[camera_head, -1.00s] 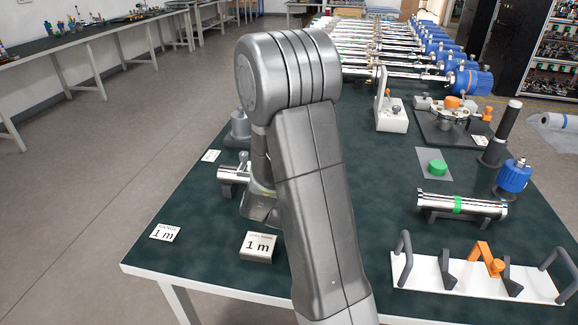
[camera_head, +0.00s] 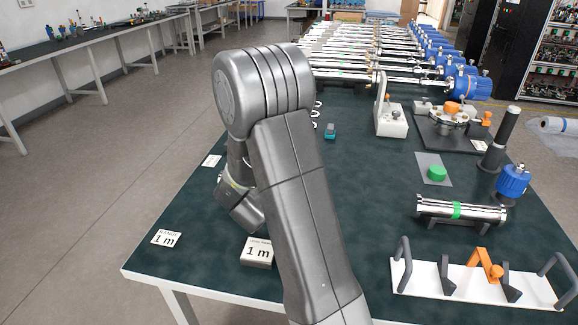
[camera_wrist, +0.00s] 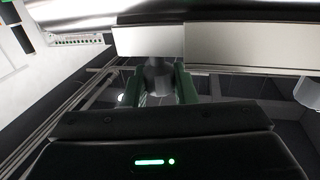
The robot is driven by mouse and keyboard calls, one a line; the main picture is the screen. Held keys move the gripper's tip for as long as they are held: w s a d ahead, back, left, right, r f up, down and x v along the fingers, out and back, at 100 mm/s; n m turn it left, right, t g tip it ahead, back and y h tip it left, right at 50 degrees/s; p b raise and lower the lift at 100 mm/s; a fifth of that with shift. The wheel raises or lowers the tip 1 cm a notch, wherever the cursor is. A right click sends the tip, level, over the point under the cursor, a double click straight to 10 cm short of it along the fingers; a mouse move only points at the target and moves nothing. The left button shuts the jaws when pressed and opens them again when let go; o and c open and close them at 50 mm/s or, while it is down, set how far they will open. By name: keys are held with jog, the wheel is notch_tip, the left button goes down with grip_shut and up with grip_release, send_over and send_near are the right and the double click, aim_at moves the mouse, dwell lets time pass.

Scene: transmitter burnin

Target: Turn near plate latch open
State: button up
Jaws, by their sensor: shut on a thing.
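In the wrist view my gripper (camera_wrist: 160,93) is shut on a grey post (camera_wrist: 160,76), between its dark green fingers. A broad silver-white bar (camera_wrist: 230,45) lies across the view just beyond the fingertips; I cannot tell whether the post is joined to it. In the head view my arm hides the fingers and whatever they hold. I cannot identify the near plate latch for certain. A white plate (camera_head: 420,277) at the near right carries an orange clip (camera_head: 483,262), well away from my arm.
A silver tube with a green band (camera_head: 457,211) lies on a stand at the right. A green knob (camera_head: 436,173) sits on a grey pad. A blue-capped part (camera_head: 513,180) and a dark post (camera_head: 500,138) stand at the right edge.

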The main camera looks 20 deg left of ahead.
jog(key=shift+r, duration=0.15)
jog(key=o, duration=1)
jog(key=shift+c, duration=0.2)
jog(key=s, duration=1.3)
jog(key=shift+s, duration=0.4)
jog(key=w, duration=1.4)
jog(key=shift+s, duration=0.1)
